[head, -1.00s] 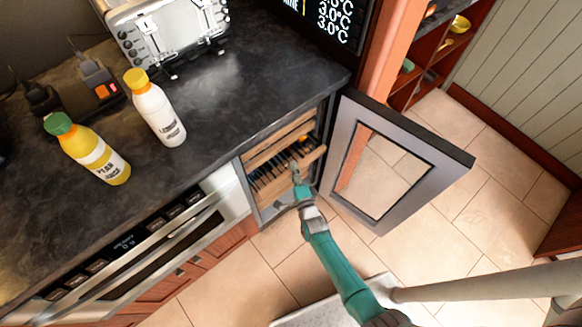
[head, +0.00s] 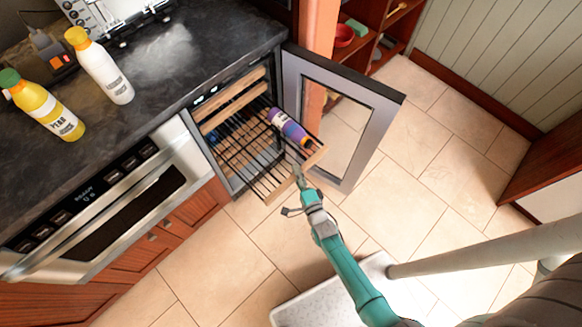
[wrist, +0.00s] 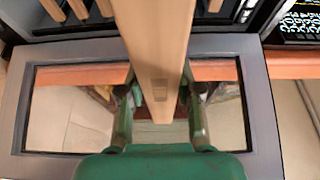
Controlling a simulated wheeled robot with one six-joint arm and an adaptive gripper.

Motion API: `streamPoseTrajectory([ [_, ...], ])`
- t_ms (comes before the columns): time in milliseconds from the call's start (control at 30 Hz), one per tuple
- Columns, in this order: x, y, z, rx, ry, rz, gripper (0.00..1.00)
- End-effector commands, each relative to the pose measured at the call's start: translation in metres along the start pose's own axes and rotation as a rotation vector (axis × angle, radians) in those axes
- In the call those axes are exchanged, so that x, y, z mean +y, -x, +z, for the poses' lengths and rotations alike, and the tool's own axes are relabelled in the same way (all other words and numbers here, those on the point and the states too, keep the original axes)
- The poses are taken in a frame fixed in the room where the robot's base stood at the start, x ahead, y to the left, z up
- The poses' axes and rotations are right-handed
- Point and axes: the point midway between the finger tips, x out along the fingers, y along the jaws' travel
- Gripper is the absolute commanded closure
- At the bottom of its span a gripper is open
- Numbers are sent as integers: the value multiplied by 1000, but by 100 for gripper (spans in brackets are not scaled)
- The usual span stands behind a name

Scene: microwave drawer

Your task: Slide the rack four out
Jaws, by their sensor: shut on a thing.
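A wire rack with a wooden front bar (head: 290,178) juts out of the open small fridge under the counter in the head view. A purple bottle or can (head: 289,128) lies on the rack's right part. In the wrist view the bar (wrist: 158,50) runs between the two fingers of my gripper (wrist: 160,100). More wooden-fronted racks (head: 235,100) sit pushed in above it.
The glass door (head: 338,115) stands open to the right of the rack. An oven (head: 125,200) is to the left. Two juice bottles (head: 105,70) stand on the dark counter (head: 190,50). The tiled floor (head: 210,270) before the fridge is clear.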

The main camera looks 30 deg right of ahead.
Motion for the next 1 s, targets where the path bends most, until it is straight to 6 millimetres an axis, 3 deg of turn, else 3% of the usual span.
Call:
streamPoseTrajectory([
  [233,2,18,-6,-1,1,3,100],
  [667,2,21,-8,-2,1,3,100],
  [700,2,21,-8,-2,1,3,63],
  [800,1,21,-8,-2,1,3,40],
  [1000,1,20,-8,-1,0,1,40],
])
